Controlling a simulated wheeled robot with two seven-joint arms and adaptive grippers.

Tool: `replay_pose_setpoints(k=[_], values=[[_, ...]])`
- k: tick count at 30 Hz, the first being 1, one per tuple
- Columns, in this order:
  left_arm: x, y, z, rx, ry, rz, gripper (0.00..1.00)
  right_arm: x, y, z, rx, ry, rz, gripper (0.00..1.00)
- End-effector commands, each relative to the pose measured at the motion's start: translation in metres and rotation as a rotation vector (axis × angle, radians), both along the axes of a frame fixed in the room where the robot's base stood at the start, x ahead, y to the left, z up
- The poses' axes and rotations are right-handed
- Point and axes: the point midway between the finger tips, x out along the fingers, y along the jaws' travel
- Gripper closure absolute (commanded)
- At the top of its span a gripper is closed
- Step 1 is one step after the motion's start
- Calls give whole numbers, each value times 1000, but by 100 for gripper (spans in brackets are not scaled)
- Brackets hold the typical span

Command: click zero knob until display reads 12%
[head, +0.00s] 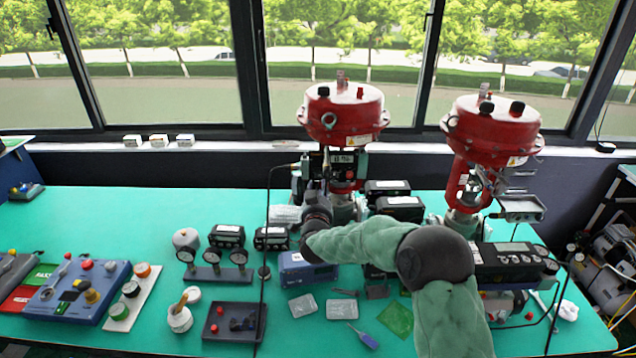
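A red-topped valve (343,112) stands upright on the green table at the middle. Below its red head is the positioner, with a small display (342,158) whose digits are too small to read surely. My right arm, in a green sleeve, reaches in from the lower right. My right gripper (312,188) is at the positioner's lower left front, seen from behind. Its fingertips and any contact are hidden or too small to tell. The zero knob cannot be made out. My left gripper is not in view.
A second red-topped valve (493,130) stands at the right. Black instruments (403,208) sit behind my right arm. Gauges (213,262), a blue box (305,270), trays and tools lie on the green table (110,215). The table's back left is mostly clear.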

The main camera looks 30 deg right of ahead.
Motion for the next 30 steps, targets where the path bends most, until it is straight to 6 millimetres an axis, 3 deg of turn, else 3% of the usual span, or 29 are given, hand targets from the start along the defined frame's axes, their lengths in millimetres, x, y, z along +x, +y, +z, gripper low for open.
replay_pose_setpoints(k=[6,12,30], values=[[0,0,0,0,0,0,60,-31,19,0,1,-1,1,69],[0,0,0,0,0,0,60,-45,28,0,-1,-1,0,69],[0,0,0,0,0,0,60,-47,29,0,0,0,-1,69]])
